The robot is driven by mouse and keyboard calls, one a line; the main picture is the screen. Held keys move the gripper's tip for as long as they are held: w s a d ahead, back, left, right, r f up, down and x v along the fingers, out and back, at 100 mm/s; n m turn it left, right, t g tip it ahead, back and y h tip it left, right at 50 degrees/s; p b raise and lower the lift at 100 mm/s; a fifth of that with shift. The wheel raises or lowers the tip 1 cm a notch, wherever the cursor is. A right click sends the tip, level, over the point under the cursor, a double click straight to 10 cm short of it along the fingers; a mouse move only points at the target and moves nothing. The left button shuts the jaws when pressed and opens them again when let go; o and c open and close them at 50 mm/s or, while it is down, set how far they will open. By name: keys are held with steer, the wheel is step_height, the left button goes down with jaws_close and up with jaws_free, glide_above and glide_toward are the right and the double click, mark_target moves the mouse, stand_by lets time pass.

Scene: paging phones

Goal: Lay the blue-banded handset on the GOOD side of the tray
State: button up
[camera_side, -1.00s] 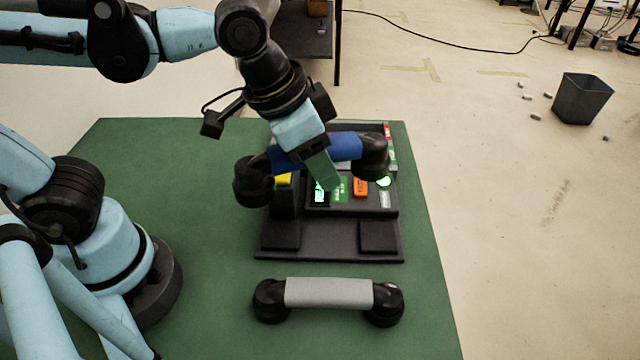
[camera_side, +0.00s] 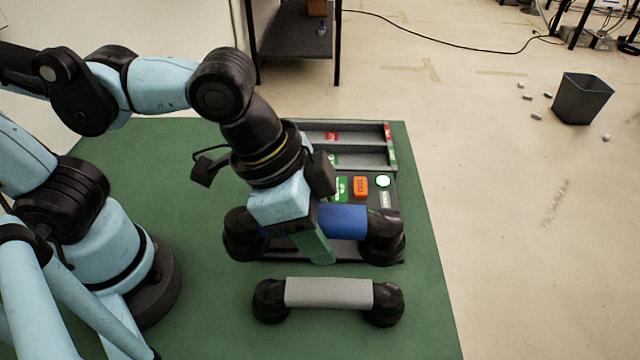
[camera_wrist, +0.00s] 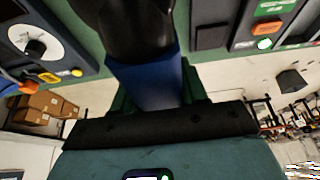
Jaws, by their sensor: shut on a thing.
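The blue-banded handset (camera_side: 346,222) has black rounded ends and lies across my gripper (camera_side: 318,250). My gripper is shut on its blue band, which also shows in the wrist view (camera_wrist: 148,86). The handset is over the front of the black phone base, its ends near the cradle pads; I cannot tell whether it touches them. The grey tray (camera_side: 360,147) is behind the base, with a far compartment holding a red label (camera_side: 331,135) and a near one with a green label (camera_side: 333,159). No handset shows in the visible part of the tray; my arm hides its left part.
A grey-banded handset (camera_side: 328,292) lies on the green mat (camera_side: 210,310) in front of the base. The base carries an orange button (camera_side: 360,187) and a lit round light (camera_side: 383,181). A dark bin (camera_side: 582,98) stands on the floor at right.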

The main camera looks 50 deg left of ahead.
steer(key=w+a+f, duration=0.2)
steer(key=w, duration=0.1)
steer(key=w+a+f, duration=0.2)
steer(key=w, duration=0.1)
steer(key=w+a+f, duration=0.1)
steer(key=w+f, duration=0.1)
steer(key=w, duration=0.1)
steer(key=shift+a+f, duration=0.15)
steer(key=shift+a, duration=0.25)
steer(key=shift+f, duration=1.85)
steer(key=shift+f, duration=0.45)
steer(key=o, duration=1.2)
steer(key=shift+v, duration=6.3)
